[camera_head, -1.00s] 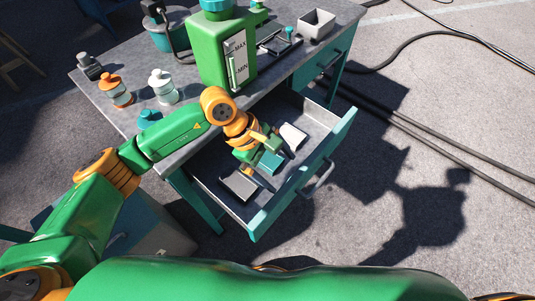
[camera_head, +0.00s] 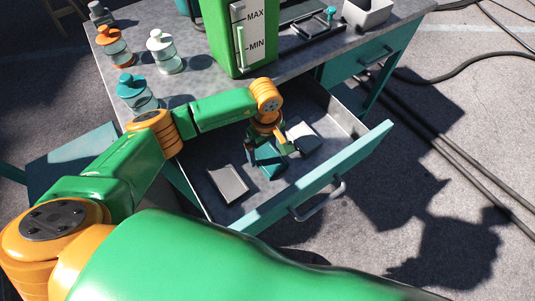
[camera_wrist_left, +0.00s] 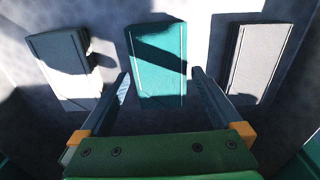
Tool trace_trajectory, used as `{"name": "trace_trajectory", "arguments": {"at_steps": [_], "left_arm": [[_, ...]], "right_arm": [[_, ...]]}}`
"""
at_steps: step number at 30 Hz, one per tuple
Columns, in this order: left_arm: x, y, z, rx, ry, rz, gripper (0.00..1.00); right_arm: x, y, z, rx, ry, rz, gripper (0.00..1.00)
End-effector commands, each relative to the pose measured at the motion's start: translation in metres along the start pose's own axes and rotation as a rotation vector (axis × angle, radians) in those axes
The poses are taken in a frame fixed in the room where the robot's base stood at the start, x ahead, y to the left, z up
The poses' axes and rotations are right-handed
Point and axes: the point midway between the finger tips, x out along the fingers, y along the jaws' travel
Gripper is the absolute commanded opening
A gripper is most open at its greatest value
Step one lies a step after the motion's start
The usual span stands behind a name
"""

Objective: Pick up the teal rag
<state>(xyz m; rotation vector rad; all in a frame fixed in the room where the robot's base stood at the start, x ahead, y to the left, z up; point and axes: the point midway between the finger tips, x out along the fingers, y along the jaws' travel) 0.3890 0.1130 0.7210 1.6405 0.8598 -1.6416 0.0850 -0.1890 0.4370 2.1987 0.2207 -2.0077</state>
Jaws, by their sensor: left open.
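The teal rag (camera_head: 268,158) is a folded rectangle lying flat in the open drawer, between a white cloth and a grey one. In the left wrist view the teal rag (camera_wrist_left: 158,65) is in the middle, partly in shadow. My left gripper (camera_head: 268,147) is over it in the drawer, pointing down. In the left wrist view the two fingers of my left gripper (camera_wrist_left: 158,88) are apart, one on each side of the rag's near end, with nothing held. Whether the fingers touch the drawer floor cannot be told. My right gripper is not in view.
A white folded cloth (camera_head: 303,138) and a grey one (camera_head: 228,184) lie on either side. The drawer front (camera_head: 325,182) and its walls enclose the space. Bottles (camera_head: 136,92) and a green canister (camera_head: 238,35) stand on the tabletop above.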

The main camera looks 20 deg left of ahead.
Motion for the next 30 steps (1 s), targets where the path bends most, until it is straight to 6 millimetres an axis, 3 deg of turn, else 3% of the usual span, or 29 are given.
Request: {"name": "trace_trajectory", "arguments": {"at_steps": [3, 9, 17, 24, 30], "left_arm": [[0.013, 0.0, 0.0, 0.0, 0.0, -0.001, 1.0], [0.014, 0.0, 0.0, 0.001, 0.001, 0.001, 1.0], [0.014, 0.0, 0.0, 0.001, 0.0, 0.001, 0.31], [0.009, 0.001, 0.0, 0.001, 0.0, 0.002, 0.31], [-0.039, 0.001, -0.001, 0.004, 0.003, 0.006, 0.31]], "right_arm": [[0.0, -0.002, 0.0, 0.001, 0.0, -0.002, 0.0], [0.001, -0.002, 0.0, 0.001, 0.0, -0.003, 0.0], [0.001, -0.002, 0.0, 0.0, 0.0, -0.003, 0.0], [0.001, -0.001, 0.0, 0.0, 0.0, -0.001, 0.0], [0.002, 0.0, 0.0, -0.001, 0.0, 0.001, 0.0]]}}
